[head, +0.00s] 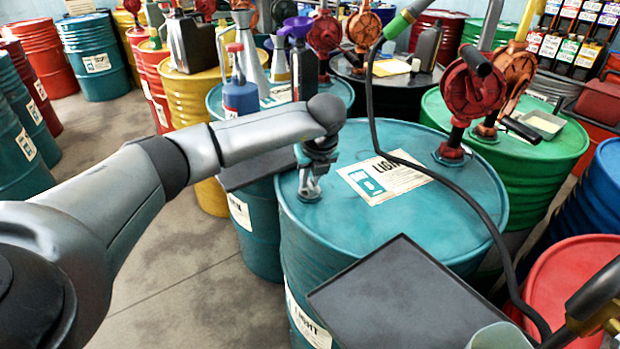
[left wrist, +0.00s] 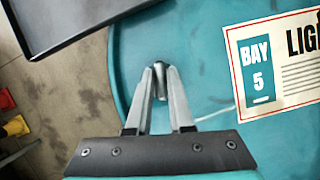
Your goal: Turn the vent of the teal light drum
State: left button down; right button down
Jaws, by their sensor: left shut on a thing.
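The teal light drum (head: 400,225) stands in the middle of the head view, with a white LIGHT label (head: 385,178) on its lid. My left gripper (head: 310,192) points down at the lid's left edge. In the left wrist view its fingers (left wrist: 160,88) close on a small metal vent (left wrist: 160,72) that stands up from the teal lid. The label beside it reads BAY 5 in that view. The fingers hide most of the vent. My right gripper does not show clearly in either view.
A dark tray (head: 420,300) sits at the drum's front. A red hand pump (head: 470,95) stands on the lid's far right, and a black hose (head: 450,185) crosses the lid. A green drum (head: 535,150) and other drums crowd behind. Bare floor (head: 190,280) lies at the left.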

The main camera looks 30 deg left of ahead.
pick_arm(q)
jog(key=m+t+h, duration=0.1)
jog(key=m, duration=0.3)
jog(key=shift+a+m+b, duration=0.1)
jog(key=shift+m+b, duration=0.3)
jog(key=m+h, duration=0.1)
jog(key=m, duration=0.1)
jog(key=shift+m+t, duration=0.3)
jog(key=m+h, duration=0.1)
jog(key=m, duration=0.1)
jog(key=shift+m, duration=0.4)
jog(key=m+h, duration=0.1)
jog(key=m, duration=0.1)
jog(key=shift+m+h, duration=0.7)
jog(key=shift+m, duration=0.8)
jog(key=shift+m+h, duration=0.4)
jog(key=shift+m, duration=0.7)
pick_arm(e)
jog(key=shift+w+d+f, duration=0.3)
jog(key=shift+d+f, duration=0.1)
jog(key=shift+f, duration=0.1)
pick_arm(q)
jog(key=shift+g, duration=0.4)
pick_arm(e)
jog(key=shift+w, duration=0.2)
pick_arm(q)
jog(key=c, duration=0.8)
grip_release()
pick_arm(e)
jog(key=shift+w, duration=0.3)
